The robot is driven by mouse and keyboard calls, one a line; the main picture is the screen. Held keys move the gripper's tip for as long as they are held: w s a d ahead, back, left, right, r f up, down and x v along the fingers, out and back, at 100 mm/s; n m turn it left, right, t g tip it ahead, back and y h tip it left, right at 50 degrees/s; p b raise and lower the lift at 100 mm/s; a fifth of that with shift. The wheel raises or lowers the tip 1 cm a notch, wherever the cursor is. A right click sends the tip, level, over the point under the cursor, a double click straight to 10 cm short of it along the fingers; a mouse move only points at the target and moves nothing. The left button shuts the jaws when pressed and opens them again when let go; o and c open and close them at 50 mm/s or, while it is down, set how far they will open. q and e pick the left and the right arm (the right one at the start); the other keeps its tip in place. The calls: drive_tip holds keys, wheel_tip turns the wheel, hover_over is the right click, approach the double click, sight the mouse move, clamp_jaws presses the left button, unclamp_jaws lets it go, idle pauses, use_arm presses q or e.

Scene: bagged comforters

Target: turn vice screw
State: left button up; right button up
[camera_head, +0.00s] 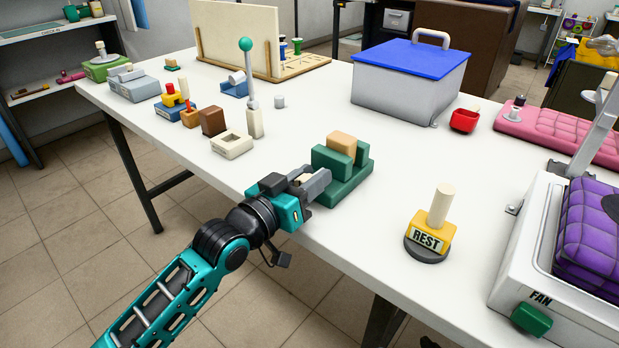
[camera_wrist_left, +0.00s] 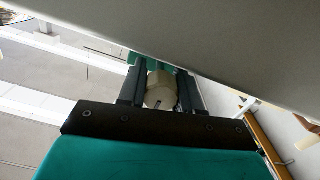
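The green vice (camera_head: 345,185) stands at the front edge of the white table, with a tan wooden block (camera_head: 341,146) between its jaws. My left gripper (camera_head: 314,182) is at the vice's near-left side. In the left wrist view the vice screw's cream round knob (camera_wrist_left: 160,90) sits between the two fingers of my left gripper (camera_wrist_left: 161,92), with a dark mark on its face. The fingers lie close along both sides of the knob and look shut on it. Some green of the vice shows behind the knob. My right gripper is not in view.
A yellow REST stand (camera_head: 430,234) with a cream peg is right of the vice. A cream block (camera_head: 232,145) and a green-ball lever (camera_head: 249,80) stand left. Bare table lies between vice and stand.

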use_arm(q)
drive_tip(key=c, duration=0.5)
drive_tip(key=shift+r+m+p, duration=0.25)
drive_tip(key=shift+m+p, duration=0.45)
drive_tip(key=shift+p, duration=0.15)
drive_tip(key=shift+m+p, duration=0.7)
drive_tip(key=shift+m, duration=0.1)
drive_tip(key=shift+f+m, duration=0.2)
drive_tip(key=shift+m, duration=0.2)
drive_tip(key=o, duration=0.6)
drive_tip(key=shift+o, duration=0.7)
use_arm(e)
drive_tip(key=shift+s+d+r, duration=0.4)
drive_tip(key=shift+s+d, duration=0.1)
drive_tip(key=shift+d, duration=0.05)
use_arm(q)
drive_tip(key=p+v, duration=0.1)
drive_tip(key=v, duration=1.2)
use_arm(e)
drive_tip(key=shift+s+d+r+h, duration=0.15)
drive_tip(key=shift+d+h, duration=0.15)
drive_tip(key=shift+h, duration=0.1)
